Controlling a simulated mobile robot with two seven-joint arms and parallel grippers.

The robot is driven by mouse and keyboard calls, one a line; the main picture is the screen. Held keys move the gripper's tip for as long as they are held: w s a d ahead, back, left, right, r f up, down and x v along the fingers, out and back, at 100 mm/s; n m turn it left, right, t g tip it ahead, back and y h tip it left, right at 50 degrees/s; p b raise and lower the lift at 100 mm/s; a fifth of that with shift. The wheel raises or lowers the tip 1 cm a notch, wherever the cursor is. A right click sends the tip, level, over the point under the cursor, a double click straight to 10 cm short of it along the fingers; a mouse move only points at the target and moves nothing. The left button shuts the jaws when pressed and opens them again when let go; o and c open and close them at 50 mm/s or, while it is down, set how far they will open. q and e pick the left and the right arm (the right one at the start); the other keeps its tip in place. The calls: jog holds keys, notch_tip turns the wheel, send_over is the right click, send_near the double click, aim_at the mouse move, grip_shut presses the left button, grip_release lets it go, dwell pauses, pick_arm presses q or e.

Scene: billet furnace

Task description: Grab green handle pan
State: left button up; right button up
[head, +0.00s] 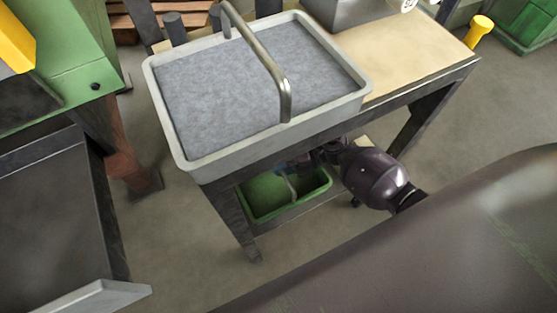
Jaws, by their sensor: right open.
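The green pan (262,212) sits on the low shelf beneath the worktable. Its thin grey handle (292,188) arches over it. The table and large grey tray above hide part of the pan's far side. My right arm comes in from the right under the table edge. My right gripper (288,168) is just above the far part of the pan, near the handle. It is small, dark and partly hidden by the table; it is open, and I cannot tell whether it touches the handle. My left gripper is not in view.
A large grey tray (182,160) with grey granular fill and a metal handle (284,92) stands on the worktable (425,70), right above my right gripper. Table legs flank the shelf. A green machine (75,75) stands at left.

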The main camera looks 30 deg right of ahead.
grip_shut()
dwell(1.4)
